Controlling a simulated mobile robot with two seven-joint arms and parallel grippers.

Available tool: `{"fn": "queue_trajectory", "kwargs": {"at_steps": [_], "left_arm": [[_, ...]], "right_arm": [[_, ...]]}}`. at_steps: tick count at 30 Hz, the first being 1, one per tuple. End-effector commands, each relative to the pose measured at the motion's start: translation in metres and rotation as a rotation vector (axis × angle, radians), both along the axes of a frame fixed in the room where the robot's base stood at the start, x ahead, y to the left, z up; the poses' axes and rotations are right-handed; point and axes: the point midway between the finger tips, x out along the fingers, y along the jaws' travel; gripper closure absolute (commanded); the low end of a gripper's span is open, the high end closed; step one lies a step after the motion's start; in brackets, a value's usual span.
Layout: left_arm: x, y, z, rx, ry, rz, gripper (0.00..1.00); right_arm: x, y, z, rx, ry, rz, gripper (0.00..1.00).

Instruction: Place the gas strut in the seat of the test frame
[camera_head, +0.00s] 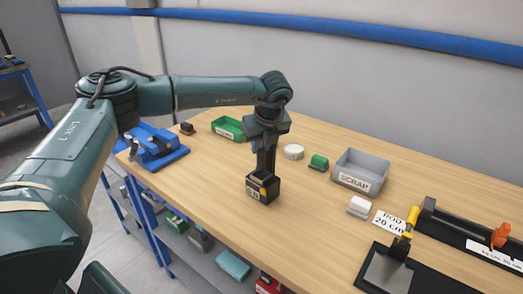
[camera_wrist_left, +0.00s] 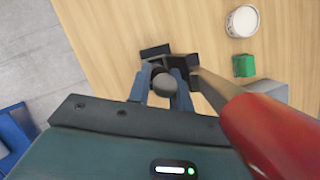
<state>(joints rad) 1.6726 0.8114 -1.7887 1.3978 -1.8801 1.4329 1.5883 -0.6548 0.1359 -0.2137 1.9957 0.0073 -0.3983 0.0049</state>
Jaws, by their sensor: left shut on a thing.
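My left gripper (camera_head: 264,168) points down over a small dark block (camera_head: 262,197) with a pale label on the table. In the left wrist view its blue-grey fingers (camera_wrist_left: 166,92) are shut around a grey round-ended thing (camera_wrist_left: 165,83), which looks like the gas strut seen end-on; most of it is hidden. Dark parts of the block (camera_wrist_left: 156,50) show beside the fingertips. At the right stands a black base with a grey plate (camera_head: 387,275) and a yellow-handled clamp (camera_head: 411,217); I cannot tell whether this is the test frame. My right gripper is not in view.
A black rail with an orange clamp (camera_head: 500,236) lies at far right. A grey scrap bin (camera_head: 362,160), green tray (camera_head: 227,135), white disc (camera_head: 293,151) and blue vise (camera_head: 158,148) stand around. The front middle is clear.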

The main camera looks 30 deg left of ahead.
Motion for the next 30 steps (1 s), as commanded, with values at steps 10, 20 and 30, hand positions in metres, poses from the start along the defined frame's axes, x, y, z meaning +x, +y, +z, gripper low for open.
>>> {"fn": "queue_trajectory", "kwargs": {"at_steps": [10, 20, 30], "left_arm": [[-0.001, -0.002, -0.030, 0.000, 0.004, -0.003, 1.00], [-0.002, -0.002, -0.033, -0.001, 0.006, -0.003, 0.72], [-0.002, -0.002, -0.032, -0.001, 0.005, -0.004, 0.57]], "right_arm": [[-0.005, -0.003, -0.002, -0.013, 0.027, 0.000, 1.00], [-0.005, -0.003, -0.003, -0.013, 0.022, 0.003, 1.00], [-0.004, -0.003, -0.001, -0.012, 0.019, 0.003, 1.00]]}}
